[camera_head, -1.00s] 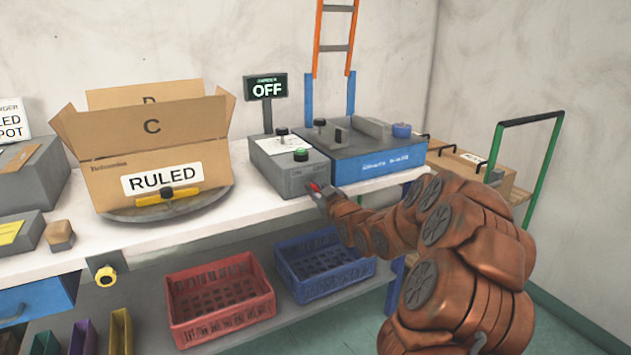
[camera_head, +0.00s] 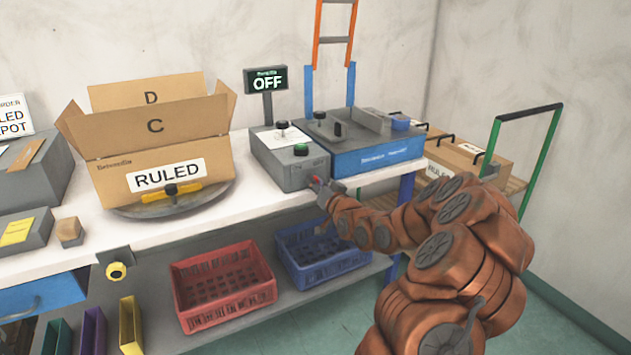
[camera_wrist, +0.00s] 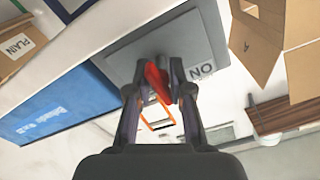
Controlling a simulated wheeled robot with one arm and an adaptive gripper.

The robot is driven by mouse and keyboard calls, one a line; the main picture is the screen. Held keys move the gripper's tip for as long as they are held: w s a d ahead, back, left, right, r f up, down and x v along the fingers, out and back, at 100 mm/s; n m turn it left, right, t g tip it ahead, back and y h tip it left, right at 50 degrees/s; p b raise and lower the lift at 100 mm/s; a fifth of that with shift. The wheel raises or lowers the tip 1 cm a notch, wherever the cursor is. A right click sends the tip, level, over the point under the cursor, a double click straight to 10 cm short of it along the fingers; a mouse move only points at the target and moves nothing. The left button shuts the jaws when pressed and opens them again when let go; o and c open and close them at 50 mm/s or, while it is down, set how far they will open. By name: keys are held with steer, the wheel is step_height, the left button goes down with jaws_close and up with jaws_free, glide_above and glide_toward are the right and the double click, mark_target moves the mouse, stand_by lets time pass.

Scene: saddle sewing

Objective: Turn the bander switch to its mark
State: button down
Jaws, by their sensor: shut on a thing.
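The bander's grey control box (camera_head: 283,173) stands on the bench, with a black knob and a green button on top. Its red switch (camera_head: 315,180) is on the front face, near the right corner. My gripper (camera_head: 325,188) is at that face and shut on the red switch. In the wrist view, the red switch (camera_wrist: 154,78) is between the fingers of my gripper (camera_wrist: 162,82), which partly hide it. An "ON" mark (camera_wrist: 202,71) shows upside down beside them. The display sign (camera_head: 267,80) above the box reads OFF.
A blue machine (camera_head: 375,157) adjoins the box on the right. An open carton (camera_head: 150,150) labelled RULED sits on a grey turntable (camera_head: 150,211) to the left. Red (camera_head: 225,290) and blue (camera_head: 320,255) crates are on the shelf below. A green-handled cart (camera_head: 493,150) stands at right.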

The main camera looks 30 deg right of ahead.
steer(key=shift+m, duration=0.6)
steer(key=c, duration=1)
jaws_free()
steer(key=shift+s+a, duration=0.15)
steer(key=shift+s, duration=1.75)
steer(key=shift+s+a, duration=0.15)
steer(key=shift+s, duration=1.7)
